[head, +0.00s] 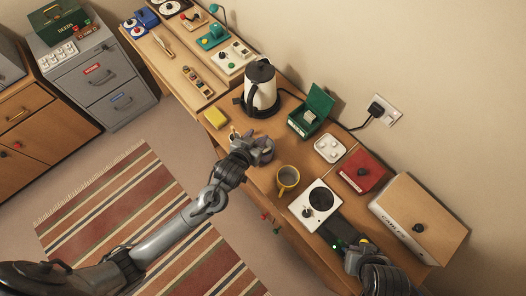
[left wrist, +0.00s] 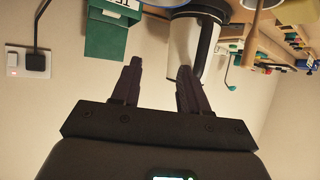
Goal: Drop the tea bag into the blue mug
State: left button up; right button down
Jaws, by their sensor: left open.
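My left gripper (head: 262,150) is over the front of the desk, between the kettle and the yellow mug. In the left wrist view its two fingers (left wrist: 160,66) stand apart with nothing visible between them. A blue curved edge (left wrist: 168,3) at the top of that view may be part of the blue mug; most of it is cut off. I cannot make out the blue mug in the head view. No tea bag can be made out. The open green box (head: 304,121) stands behind the gripper and shows in the left wrist view (left wrist: 108,38). My right gripper (head: 358,255) is at the lower right, its fingers unclear.
The kettle (head: 261,90) stands behind the left gripper. A yellow mug (head: 288,180) is to its right, near the front edge. A yellow sponge (head: 215,118) lies left.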

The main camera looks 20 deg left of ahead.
pick_arm(q)
jog(key=b+v, duration=0.1)
jog(key=v, duration=0.9)
jog(key=shift+s+b, duration=0.3)
jog(key=shift+s, duration=0.1)
jog(key=shift+r, duration=0.15)
jog(key=s+a+m+g+p, duration=0.1)
jog(key=s+a+g+p, duration=0.2)
jog(key=s, duration=1.1)
jog(key=a+g, duration=0.2)
jog(key=g, duration=0.3)
jog(key=shift+s+a+g+y, duration=0.15)
jog(key=shift+s+g+y, duration=0.1)
jog(key=shift+g+y, duration=0.05)
